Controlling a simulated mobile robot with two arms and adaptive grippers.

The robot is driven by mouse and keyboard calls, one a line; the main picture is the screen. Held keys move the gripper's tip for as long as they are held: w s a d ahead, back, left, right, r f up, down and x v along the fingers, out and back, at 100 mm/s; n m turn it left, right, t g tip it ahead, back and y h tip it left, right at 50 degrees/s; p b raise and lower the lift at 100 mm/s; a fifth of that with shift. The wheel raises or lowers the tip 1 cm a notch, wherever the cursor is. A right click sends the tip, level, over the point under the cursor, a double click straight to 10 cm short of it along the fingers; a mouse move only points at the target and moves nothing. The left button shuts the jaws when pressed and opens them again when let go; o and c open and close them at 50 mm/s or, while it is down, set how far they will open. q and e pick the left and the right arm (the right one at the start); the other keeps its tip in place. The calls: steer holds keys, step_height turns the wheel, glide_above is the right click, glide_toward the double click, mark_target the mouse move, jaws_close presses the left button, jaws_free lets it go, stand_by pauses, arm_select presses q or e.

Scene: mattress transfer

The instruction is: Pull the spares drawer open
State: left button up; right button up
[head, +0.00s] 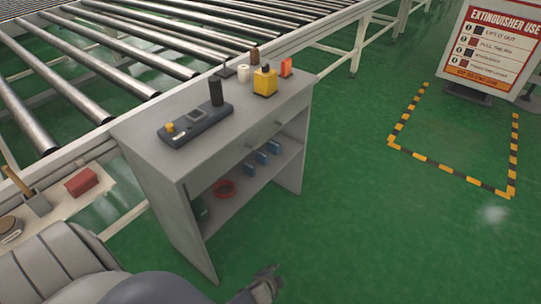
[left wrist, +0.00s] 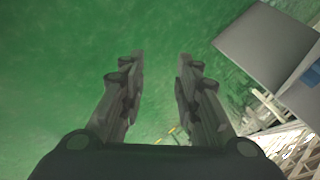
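A grey cabinet (head: 150,150) stands beside the roller conveyor in the head view. My right gripper is not in view.
On the cabinet top are a dark device (head: 196,122), a yellow block (head: 265,81) and several small items. Green floor lies clear to the right, before an extinguisher sign (head: 492,48).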

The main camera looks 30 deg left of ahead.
arm_select(q)
steer(key=w+a+r+m+t+y+b, duration=0.4)
steer(key=w+r+b, duration=0.5)
steer(key=w+r, duration=0.55)
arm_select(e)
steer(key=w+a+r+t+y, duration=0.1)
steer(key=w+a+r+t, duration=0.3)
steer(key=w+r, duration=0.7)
arm_select(q)
steer(key=w+a+r+n+t+y+b, duration=0.1)
steer(key=w+a+r+t+y+b, duration=0.2)
steer(key=r, duration=0.6)
steer(key=a+r+n+t+y+b, duration=0.1)
steer(key=a+r+y+b, duration=0.35)
steer(key=r, duration=0.45)
steer(key=w+a+r+h+b, duration=0.1)
steer(key=w+a, duration=0.6)
steer(key=w, duration=0.1)
steer(key=shift+w+a+r, duration=0.15)
steer(key=shift+w+a, duration=0.05)
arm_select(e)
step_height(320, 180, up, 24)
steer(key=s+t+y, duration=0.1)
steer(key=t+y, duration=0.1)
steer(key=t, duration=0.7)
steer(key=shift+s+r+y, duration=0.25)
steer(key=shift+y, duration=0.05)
arm_select(q)
jaws_close()
